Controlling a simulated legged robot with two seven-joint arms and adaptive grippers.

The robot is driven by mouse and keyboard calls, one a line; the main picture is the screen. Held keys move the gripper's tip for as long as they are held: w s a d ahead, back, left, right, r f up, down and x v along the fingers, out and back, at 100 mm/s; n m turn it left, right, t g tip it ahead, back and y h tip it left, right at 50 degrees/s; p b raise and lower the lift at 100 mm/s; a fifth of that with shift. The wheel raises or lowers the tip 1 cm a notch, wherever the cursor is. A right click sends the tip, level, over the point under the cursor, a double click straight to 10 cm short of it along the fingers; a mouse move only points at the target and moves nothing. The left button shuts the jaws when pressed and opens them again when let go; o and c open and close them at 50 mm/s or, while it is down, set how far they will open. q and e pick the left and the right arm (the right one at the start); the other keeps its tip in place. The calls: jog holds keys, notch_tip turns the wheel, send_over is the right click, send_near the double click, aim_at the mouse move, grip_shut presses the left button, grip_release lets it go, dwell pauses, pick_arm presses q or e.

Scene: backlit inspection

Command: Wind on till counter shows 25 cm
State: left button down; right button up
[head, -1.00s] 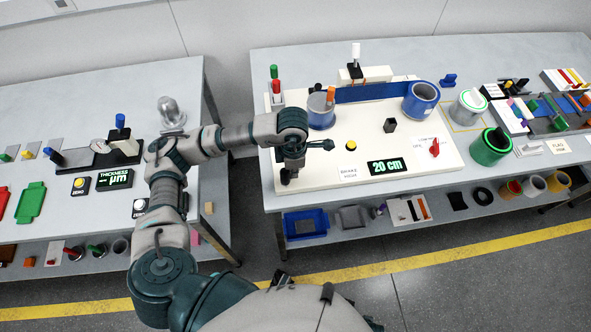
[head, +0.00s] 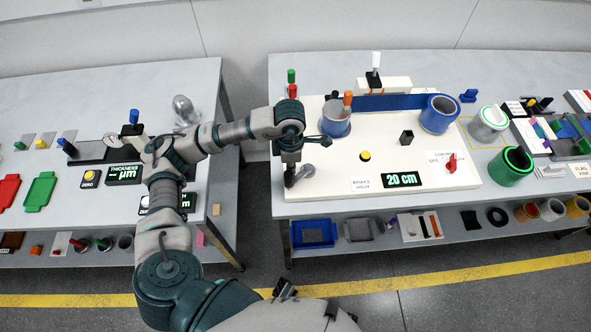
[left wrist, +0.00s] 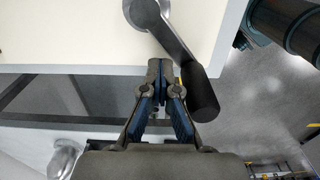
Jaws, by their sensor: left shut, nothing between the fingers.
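The counter (head: 402,180) on the white winding board (head: 330,160) reads 20 cm. A blue web (head: 390,102) runs from the left spool (head: 336,122), which has an orange knob, to the blue right spool (head: 438,114). A grey crank (head: 304,173) is at the board's front left; its arm and dark grip (left wrist: 201,92) show in the left wrist view. My left gripper (head: 289,182) is at the crank, shut and empty. In the left wrist view its closed fingertips (left wrist: 160,68) lie beside the grip; I cannot tell whether they touch.
A red brake lever (head: 451,163) and a yellow button (head: 365,156) are on the board. Grey and green rolls (head: 512,166) stand at right. The left table (head: 60,105) holds a thickness gauge (head: 124,172). A floor gap separates the tables.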

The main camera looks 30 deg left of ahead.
pick_arm(q)
jog(key=shift+a, duration=0.15)
jog(key=shift+w, duration=0.1)
jog(key=shift+w+a+b, duration=0.3)
jog(key=shift+w+a, duration=0.1)
jog(key=shift+a, duration=0.4)
jog(key=shift+w+a, duration=0.1)
jog(key=shift+a, duration=0.2)
jog(key=shift+w+a+b, duration=0.2)
jog(key=shift+w+a, duration=0.1)
jog(key=shift+a, duration=0.25)
jog(key=shift+w+a+b, duration=0.2)
jog(key=shift+w+a, duration=0.05)
jog(key=shift+a, duration=0.25)
jog(key=c, duration=0.8)
grip_release()
